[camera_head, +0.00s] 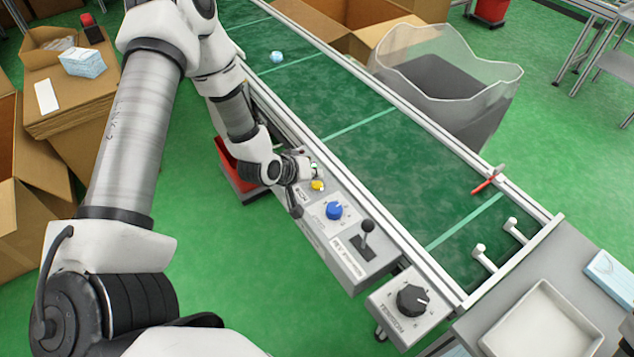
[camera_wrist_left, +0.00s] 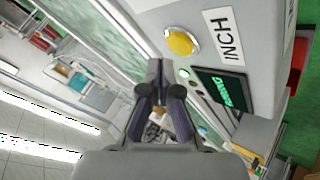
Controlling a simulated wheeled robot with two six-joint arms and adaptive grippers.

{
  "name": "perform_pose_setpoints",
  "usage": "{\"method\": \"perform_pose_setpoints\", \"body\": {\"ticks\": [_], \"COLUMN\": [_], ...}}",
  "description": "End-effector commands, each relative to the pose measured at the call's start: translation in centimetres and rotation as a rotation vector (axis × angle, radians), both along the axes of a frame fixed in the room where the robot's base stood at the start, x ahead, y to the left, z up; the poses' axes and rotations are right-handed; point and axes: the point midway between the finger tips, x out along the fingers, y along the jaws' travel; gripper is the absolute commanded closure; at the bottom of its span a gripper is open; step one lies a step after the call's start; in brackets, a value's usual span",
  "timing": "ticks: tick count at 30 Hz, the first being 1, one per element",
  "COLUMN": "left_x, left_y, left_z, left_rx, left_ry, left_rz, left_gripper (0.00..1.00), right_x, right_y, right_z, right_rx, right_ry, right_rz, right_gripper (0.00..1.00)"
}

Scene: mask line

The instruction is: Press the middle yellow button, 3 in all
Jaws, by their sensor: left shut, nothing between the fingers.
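The yellow button (camera_head: 317,185) is a small round dome on the grey control panel (camera_head: 310,222) along the conveyor's near edge. It shows larger in the left wrist view (camera_wrist_left: 181,42), beside an INCH label (camera_wrist_left: 222,37). My left gripper (camera_head: 307,170) is shut and empty, close to the button on its upper-left side in the head view. The button's face is uncovered there. My right gripper is not in view.
A blue knob (camera_head: 335,210), a black lever (camera_head: 367,240) and a tension knob (camera_head: 412,299) stand along the panel. The green conveyor belt (camera_head: 390,160) runs behind it. A small green display (camera_wrist_left: 222,90) sits near the button.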

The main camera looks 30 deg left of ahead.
Motion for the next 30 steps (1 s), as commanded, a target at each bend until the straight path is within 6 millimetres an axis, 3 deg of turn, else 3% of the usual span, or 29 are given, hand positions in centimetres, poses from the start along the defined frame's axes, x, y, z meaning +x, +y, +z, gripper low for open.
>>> {"method": "perform_pose_setpoints", "body": {"ticks": [12,30], "left_x": [0.0,0.0], "left_y": [0.0,0.0], "left_z": [4.6,4.7], "left_rx": [0.000,0.000], "left_ry": [0.000,0.000], "left_rz": [0.000,0.000], "left_gripper": [1.00,1.00], "right_x": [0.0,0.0], "right_y": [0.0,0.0], "right_z": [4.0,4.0], "right_rx": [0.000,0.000], "right_ry": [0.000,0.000], "right_rz": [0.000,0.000], "right_gripper": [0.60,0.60]}}
